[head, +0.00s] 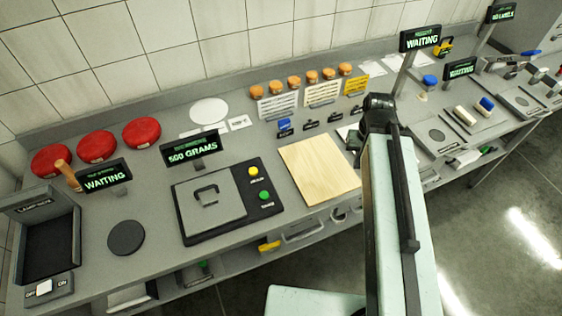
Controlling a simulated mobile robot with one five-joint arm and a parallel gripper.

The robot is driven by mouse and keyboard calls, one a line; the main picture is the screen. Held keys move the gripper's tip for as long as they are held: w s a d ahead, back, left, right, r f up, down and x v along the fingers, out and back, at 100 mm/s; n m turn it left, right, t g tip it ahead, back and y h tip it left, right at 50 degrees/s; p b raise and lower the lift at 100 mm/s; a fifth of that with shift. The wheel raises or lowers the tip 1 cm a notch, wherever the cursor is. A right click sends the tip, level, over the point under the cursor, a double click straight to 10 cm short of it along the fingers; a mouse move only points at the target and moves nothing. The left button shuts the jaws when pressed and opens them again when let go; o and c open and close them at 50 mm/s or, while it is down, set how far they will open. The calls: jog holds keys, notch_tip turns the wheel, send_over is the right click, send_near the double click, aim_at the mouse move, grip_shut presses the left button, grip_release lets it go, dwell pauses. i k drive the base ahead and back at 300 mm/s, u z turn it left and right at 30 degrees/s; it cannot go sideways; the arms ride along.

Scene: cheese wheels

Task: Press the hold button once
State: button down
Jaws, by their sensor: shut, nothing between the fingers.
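A black scale (218,200) with a grey square plate and a flat handle-like part on top sits on the grey counter. On its right side are a yellow button (253,171) and a green button (264,195). The label by the green one seems to read TARE; the label by the yellow one is too small to read surely. A sign (192,148) behind the scale reads 500 GRAMS. My pale green arm rises at the right, beyond the wooden board, well apart from both buttons. My gripper's fingers do not show.
A wooden board (316,170) lies right of the scale. Red cheese wheels (97,146) stand at the back left. A black disc (126,238) and a WAITING sign (104,178) are left of the scale. Several orange-topped jars (295,82) line the back. The counter's front edge runs below the scale.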

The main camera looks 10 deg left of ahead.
aim_at(253, 171)
jog(key=z, duration=0.5)
jog(key=k, duration=1.9)
jog(key=u, duration=1.7)
jog(key=i, duration=1.5)
jog(key=z, duration=0.05)
